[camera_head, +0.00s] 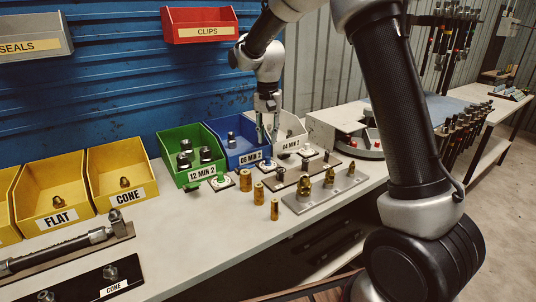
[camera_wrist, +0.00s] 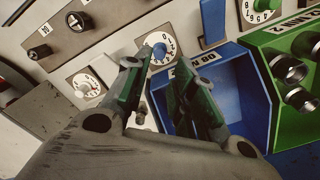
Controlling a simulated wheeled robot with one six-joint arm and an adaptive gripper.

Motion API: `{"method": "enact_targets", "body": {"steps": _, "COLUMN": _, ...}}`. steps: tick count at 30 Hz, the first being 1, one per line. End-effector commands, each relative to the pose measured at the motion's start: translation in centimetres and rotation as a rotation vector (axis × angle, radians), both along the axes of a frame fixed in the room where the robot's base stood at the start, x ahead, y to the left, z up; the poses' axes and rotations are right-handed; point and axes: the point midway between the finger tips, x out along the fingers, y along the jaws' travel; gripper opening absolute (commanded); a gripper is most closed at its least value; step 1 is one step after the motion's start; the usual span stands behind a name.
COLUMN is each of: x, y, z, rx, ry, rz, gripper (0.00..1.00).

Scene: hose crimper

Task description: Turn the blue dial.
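The blue dial (camera_wrist: 160,50) has a blue knob on a white numbered face, set in a small plate in front of the blue bin. In the wrist view it shows between and just beyond my two fingertips. My gripper (camera_wrist: 161,62) is open, its fingers apart with nothing held. In the head view my gripper (camera_head: 267,140) points down in front of the blue bin, above the dial row. The dial's face is small and partly hidden there. I cannot tell whether a finger touches the knob.
The blue bin (camera_head: 226,152), green bin (camera_head: 170,140) and white bin stand behind. Brass fittings (camera_head: 258,192) stand in front. The bench front (camera_head: 190,250) is partly clear.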

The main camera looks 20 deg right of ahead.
Motion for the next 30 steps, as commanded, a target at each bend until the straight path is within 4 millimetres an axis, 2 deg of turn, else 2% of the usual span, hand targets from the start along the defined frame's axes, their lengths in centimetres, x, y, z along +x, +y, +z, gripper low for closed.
{"method": "enact_targets", "body": {"steps": 5, "x": 0.0, "y": 0.0, "z": -0.5, "rx": 0.0, "ry": 0.001, "rz": -0.04, "gripper": 0.26}}
{"method": "enact_targets", "body": {"steps": 18, "x": -0.1, "y": 0.0, "z": -7.0, "rx": -0.001, "ry": 0.003, "rz": -0.042, "gripper": 0.26}}
{"method": "enact_targets", "body": {"steps": 22, "x": 0.0, "y": 0.0, "z": -7.7, "rx": 0.0, "ry": 0.0, "rz": -0.041, "gripper": 0.26}}
{"method": "enact_targets", "body": {"steps": 29, "x": 0.0, "y": 0.0, "z": -7.8, "rx": 0.0, "ry": 0.0, "rz": -0.041, "gripper": 0.26}}
{"method": "enact_targets", "body": {"steps": 30, "x": 0.0, "y": 0.0, "z": -7.8, "rx": 0.0, "ry": 0.0, "rz": -0.041, "gripper": 0.22}}
